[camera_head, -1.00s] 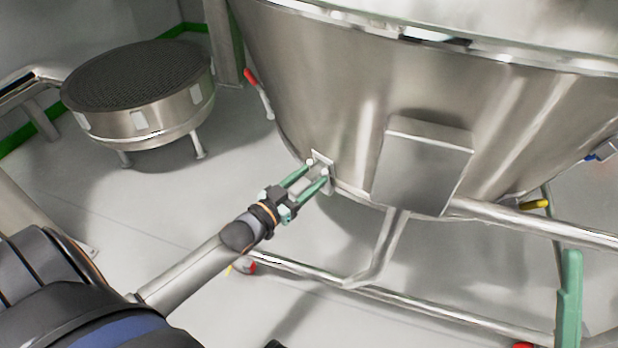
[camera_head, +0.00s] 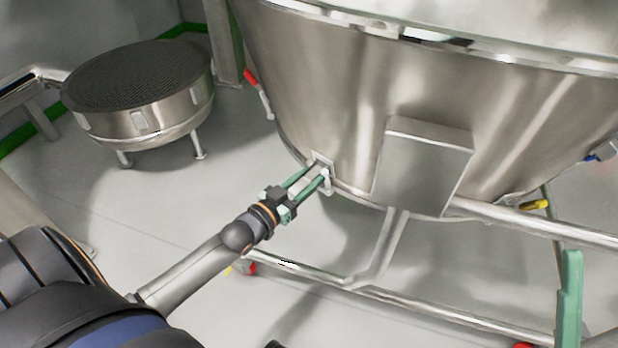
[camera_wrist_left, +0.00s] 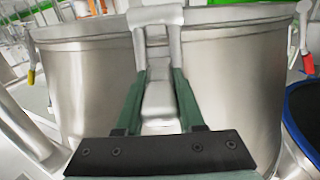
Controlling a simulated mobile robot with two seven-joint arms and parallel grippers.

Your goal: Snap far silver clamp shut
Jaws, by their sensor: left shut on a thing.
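The silver clamp (camera_head: 322,168) sits low on the side of the big steel bowl (camera_head: 330,95), left of a box-shaped steel bracket. My left gripper (camera_head: 317,177) is at the clamp, its green fingers shut on it. In the left wrist view, the clamp (camera_wrist_left: 158,100) lies between the two green fingers (camera_wrist_left: 158,85), with its pale loop standing above them against the bowl wall. Whether the clamp is fully latched cannot be told. A green upright piece (camera_head: 570,300) at the lower right looks like a finger of my right gripper; its opening is hidden.
The steel bracket (camera_head: 422,165) and frame tubes (camera_head: 400,305) are close to the right of my left gripper. A red-handled clamp (camera_head: 258,92) is on the bowl's left, a yellow handle (camera_head: 533,204) on its right. A round sieve (camera_head: 140,95) stands at left. Floor between is clear.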

